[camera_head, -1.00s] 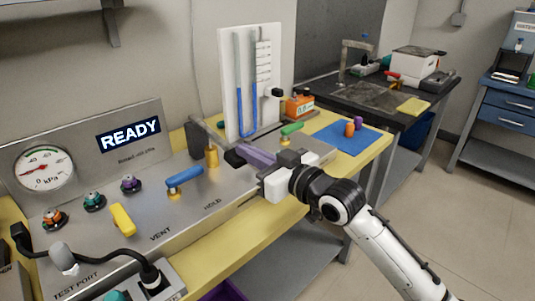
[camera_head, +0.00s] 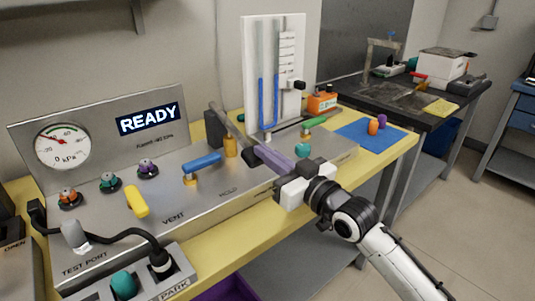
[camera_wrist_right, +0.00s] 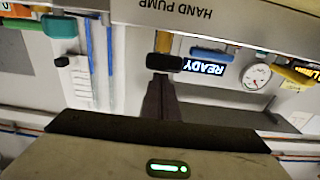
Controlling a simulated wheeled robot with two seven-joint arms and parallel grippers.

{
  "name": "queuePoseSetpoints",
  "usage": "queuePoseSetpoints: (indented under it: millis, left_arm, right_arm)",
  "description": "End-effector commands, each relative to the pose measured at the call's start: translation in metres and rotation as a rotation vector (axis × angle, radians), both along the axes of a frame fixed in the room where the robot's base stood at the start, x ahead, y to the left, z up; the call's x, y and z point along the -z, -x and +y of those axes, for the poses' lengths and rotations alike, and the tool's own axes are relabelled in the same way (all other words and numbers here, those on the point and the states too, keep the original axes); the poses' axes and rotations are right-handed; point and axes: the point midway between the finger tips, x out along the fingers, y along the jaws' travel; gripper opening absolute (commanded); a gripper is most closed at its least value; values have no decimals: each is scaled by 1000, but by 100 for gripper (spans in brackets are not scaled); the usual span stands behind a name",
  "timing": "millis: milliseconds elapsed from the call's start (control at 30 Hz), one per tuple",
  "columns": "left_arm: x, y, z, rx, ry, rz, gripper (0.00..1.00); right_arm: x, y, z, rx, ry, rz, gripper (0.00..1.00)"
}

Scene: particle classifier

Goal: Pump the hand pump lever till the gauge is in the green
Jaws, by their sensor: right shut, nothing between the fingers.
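The hand pump's grey lever (camera_head: 232,126) slopes down from upper left to lower right, beside a brass cylinder (camera_head: 230,146) on the grey panel. My right gripper (camera_head: 258,153) is shut and empty, its fingertips at the lever's lower right end. In the right wrist view, the lever's black end (camera_wrist_right: 165,63) is just beyond the shut fingers (camera_wrist_right: 160,95); whether they touch cannot be told. The round gauge (camera_head: 62,146) at the left has a red needle pointing left. The screen (camera_head: 147,118) says READY. My left gripper is not in view.
Blue (camera_head: 202,162), yellow (camera_head: 137,202) and green (camera_head: 313,123) handles sit on the panel. A blue-liquid manometer board (camera_head: 273,60) stands behind. A black cable (camera_head: 125,233) runs across the front left. The blue mat (camera_head: 368,140) lies right.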

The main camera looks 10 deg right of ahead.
Motion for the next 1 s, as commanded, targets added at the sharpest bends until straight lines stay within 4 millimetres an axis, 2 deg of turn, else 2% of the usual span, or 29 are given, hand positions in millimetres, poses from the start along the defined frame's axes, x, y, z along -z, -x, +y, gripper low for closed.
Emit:
queuePoseSetpoints:
  millis: [33, 167, 267, 433, 500, 700, 800, 1000]
  left_arm:
    - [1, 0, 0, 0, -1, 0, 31]
    - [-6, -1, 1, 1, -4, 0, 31]
    - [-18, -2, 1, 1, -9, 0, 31]
    - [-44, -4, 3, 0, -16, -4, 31]
    - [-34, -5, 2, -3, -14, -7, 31]
    - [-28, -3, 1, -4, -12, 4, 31]
    - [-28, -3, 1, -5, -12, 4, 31]
    - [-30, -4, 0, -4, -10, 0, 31]
  right_arm:
    - [17, 1, 3, -5, 11, 36, 0]
    - [8, 2, 3, -5, 11, 34, 0]
    - [-7, 4, 2, -7, 10, 29, 0]
    - [-44, 10, -2, -10, 2, 9, 0]
    - [-30, 26, -11, -10, 6, 12, 0]
    - [-27, 65, -33, -9, 5, 5, 0]
    - [-28, 80, -41, -10, 2, 2, 0]
    - [-28, 94, -50, -9, 0, -1, 0]
